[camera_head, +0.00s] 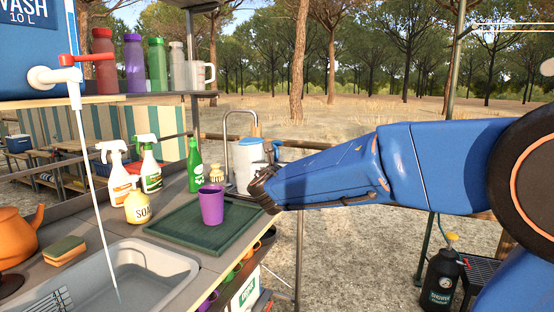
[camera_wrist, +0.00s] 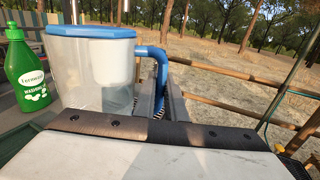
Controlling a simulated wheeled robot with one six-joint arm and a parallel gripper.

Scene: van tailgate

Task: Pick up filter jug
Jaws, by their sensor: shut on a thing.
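The filter jug (camera_head: 247,166) stands upright at the far end of the counter, beyond the green tray. It has a clear body, a blue lid and a blue handle. In the wrist view the jug (camera_wrist: 85,75) fills the left, with a white filter inside and its handle (camera_wrist: 160,68) on the right. My gripper (camera_head: 264,188) reaches in from the right, its dark fingers shut on the jug's handle. In the wrist view the fingers (camera_wrist: 163,108) close around the lower handle. The jug's base is hidden, so I cannot tell whether it touches the counter.
A green washing-up bottle (camera_head: 195,168) stands left of the jug. A purple cup (camera_head: 211,206) sits on the green tray (camera_head: 182,236). Spray bottles, a soap bottle (camera_head: 138,208) and a sink (camera_head: 125,255) are nearer. Open ground lies to the right.

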